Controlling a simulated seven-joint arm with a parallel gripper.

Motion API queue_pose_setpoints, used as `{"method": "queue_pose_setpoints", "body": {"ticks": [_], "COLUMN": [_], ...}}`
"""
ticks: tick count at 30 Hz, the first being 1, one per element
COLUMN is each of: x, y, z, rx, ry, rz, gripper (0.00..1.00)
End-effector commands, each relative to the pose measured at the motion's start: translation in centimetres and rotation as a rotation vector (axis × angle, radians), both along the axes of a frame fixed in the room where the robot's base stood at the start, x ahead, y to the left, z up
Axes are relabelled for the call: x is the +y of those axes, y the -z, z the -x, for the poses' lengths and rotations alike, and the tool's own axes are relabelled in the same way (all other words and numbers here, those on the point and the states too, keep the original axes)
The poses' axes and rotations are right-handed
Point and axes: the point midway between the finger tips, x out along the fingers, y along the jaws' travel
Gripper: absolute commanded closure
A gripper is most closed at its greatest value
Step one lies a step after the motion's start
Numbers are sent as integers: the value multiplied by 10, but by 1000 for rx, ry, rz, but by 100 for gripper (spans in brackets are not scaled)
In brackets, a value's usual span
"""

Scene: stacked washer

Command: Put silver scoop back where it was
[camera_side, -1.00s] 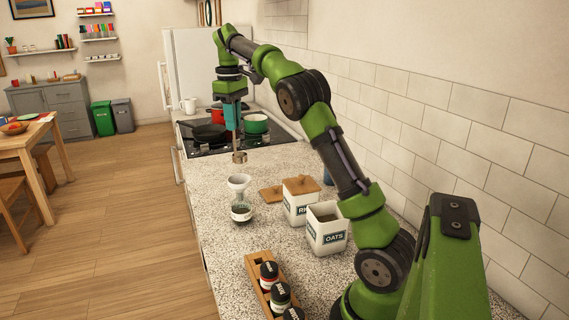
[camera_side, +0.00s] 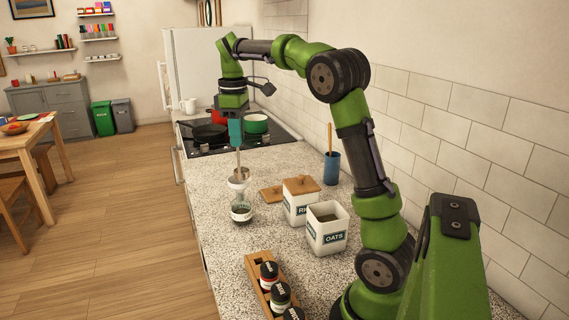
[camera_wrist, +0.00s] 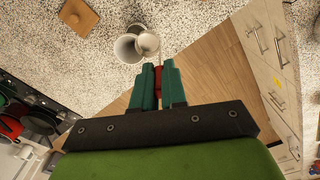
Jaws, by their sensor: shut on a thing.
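My gripper (camera_side: 236,136) is shut on the silver scoop (camera_side: 238,174), which hangs low from the fingers by its upright handle. The scoop is at the mouth of a white funnel (camera_side: 238,185), overlapping it in the side view; I cannot tell whether they touch. The funnel stands in a glass jar (camera_side: 241,213) with dark contents. In the wrist view, the scoop head (camera_wrist: 148,43) shows beyond the fingertips (camera_wrist: 158,72), beside and partly over the funnel (camera_wrist: 126,49). A red piece shows between the fingers.
An open OATS canister (camera_side: 326,235) and a lidded RICE canister (camera_side: 300,204) stand right of the jar. A blue holder (camera_side: 332,168) stands behind, a spice rack (camera_side: 262,284) in front. The stove (camera_side: 205,150) holds pots.

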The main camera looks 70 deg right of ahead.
Motion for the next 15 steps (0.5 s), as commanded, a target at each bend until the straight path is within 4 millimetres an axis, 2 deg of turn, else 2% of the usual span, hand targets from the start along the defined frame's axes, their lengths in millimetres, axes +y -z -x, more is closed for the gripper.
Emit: {"method": "queue_pose_setpoints", "body": {"ticks": [1, 7, 12, 15], "x": [10, 39, 49, 46], "y": [9, 49, 77, 89], "z": [9, 32, 42, 41], "rx": [0, 2, 2, 2], "ry": [-64, -309, -452, -499], "rz": [-4, -3, -4, -3], "gripper": [100, 100, 100, 100]}}
